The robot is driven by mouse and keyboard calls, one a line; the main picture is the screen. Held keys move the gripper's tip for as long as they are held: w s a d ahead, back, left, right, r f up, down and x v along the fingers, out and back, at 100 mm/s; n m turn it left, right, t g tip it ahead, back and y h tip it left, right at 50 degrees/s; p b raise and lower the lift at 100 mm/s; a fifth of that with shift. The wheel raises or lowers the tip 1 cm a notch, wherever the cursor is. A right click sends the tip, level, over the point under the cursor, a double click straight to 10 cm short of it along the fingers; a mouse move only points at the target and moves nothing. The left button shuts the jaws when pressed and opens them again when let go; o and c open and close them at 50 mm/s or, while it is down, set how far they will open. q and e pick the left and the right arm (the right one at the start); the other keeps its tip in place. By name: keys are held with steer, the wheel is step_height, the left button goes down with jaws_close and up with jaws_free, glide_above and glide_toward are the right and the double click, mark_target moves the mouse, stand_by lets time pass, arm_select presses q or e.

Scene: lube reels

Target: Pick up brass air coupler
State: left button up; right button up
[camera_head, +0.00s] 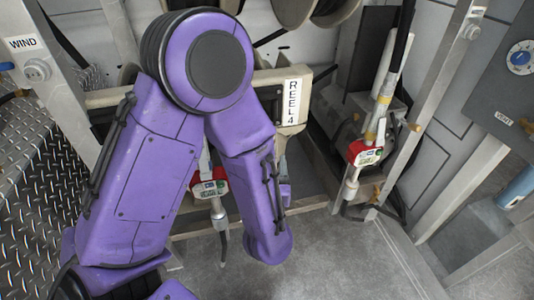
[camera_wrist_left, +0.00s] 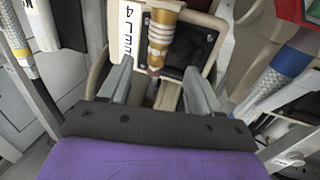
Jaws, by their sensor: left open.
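The brass air coupler (camera_wrist_left: 160,42) shows in the left wrist view at upper middle, hanging in front of a dark panel beside the REEL 4 label. Its lower end is between or just beyond the tips of my left gripper (camera_wrist_left: 157,70); I cannot tell the exact depth. The two grey fingers are apart, with nothing held between them. In the head view my purple left arm covers the middle, and I cannot make out its gripper or this coupler there. My right gripper is in neither view.
A red-and-white meter handle (camera_head: 364,153) hangs at the right, and another red-capped handle (camera_head: 208,186) hangs beside my arm. A REEL 4 sign (camera_head: 292,103) marks a beige frame. A blue-sleeved hose (camera_wrist_left: 270,82) is right of the fingers. The grey floor (camera_head: 335,265) is clear in front.

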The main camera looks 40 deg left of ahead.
arm_select(q)
steer(key=x, duration=1)
steer(key=shift+w+r+b, duration=0.1)
steer(key=shift+r+b, duration=0.2)
steer(key=shift+d, duration=0.1)
steer(key=shift+c, duration=0.5)
jaws_close()
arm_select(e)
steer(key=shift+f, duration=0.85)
